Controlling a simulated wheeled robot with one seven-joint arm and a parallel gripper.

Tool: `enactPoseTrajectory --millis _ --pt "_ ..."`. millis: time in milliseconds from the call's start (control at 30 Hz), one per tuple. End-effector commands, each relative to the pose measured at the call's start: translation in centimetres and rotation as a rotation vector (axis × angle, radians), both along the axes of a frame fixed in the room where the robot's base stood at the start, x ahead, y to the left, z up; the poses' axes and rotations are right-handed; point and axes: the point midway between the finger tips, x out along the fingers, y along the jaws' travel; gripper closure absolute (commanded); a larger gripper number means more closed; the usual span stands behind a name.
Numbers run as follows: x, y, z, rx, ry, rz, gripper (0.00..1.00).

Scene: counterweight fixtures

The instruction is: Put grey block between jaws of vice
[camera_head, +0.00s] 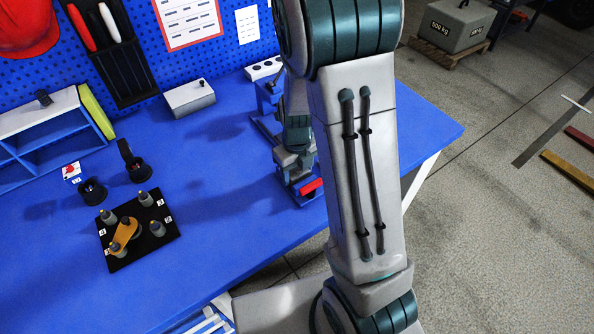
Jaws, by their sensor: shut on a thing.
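The vice (264,122) stands on the blue workbench near its right end, with a red part (311,187) at its front. My arm crosses in front of the bench and hides much of the vice. My gripper (291,158) is at the vice, pointing down, and only partly shows behind my arm. It is shut on the grey block. The block is too hidden to make out clearly, and I cannot tell whether it is between the jaws or above them.
On the workbench (215,190) stand a black plate (158,239) with several pegs and an orange link, two dark cups, a pale box (190,97) and an open shelf box (50,140). A blue pegboard rises behind. The bench between plate and vice is clear.

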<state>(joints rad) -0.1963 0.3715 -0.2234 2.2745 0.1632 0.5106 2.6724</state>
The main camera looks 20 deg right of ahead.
Motion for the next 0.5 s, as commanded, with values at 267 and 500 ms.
enactPoseTrajectory --millis 267,500 --pt "0.02 -0.04 -0.32 0.001 -0.002 0.0 0.74" --pt "0.02 -0.03 -0.62 0.0 -0.001 0.0 0.24"
